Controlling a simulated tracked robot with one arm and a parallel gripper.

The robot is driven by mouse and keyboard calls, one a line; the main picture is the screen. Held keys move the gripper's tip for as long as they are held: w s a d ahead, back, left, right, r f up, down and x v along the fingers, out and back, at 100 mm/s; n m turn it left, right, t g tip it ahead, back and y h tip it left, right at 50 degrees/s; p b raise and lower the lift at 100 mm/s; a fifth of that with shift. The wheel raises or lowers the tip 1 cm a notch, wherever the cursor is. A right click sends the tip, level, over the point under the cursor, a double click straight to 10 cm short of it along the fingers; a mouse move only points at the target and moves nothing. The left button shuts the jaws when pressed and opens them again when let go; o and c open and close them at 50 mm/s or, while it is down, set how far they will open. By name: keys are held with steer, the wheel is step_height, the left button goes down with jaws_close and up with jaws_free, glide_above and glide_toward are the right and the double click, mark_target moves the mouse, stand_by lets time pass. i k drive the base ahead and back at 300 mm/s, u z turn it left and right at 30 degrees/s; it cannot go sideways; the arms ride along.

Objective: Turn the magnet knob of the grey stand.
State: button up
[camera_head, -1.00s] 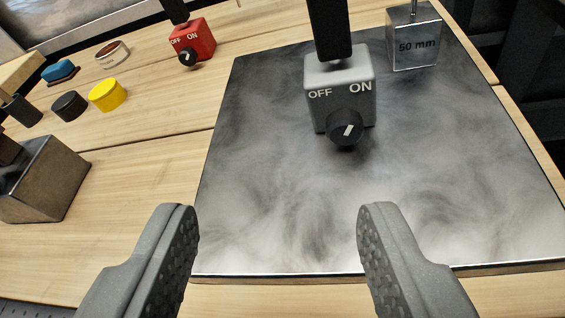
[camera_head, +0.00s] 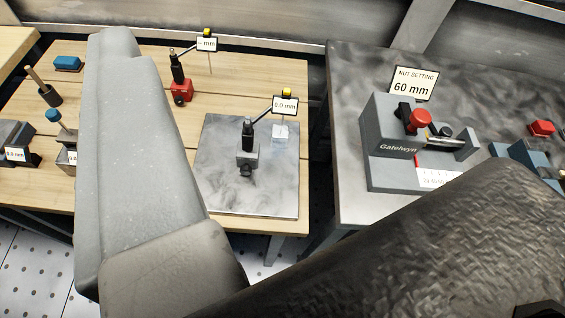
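The grey stand (camera_head: 247,156) stands upright on the dark steel plate (camera_head: 222,197), with a black column and a thin arm reaching up to a "0.0 mm" display (camera_head: 285,105). Its black magnet knob (camera_head: 246,171) is on the front face. The knob's pointer and the OFF and ON marks are too small to read now. Large grey and dark textured parts of my own arm fill the foreground, apart from the stand in the picture. I cannot make out my gripper's fingertips, or whether they are open or shut.
A pale block (camera_head: 281,133) stands on the plate right of the stand. A red stand (camera_head: 182,91) is behind left on the wooden bench (camera_head: 135,66). A separate metal bench (camera_head: 358,72) at right carries a grey "Gatelwyn" device (camera_head: 394,144). A gap separates the benches.

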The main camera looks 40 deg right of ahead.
mark_target(245, 170)
steer(key=z, duration=1.5)
steer(key=k, duration=1.6)
steer(key=u, duration=1.05)
steer(key=i, duration=1)
steer(key=u, duration=0.05)
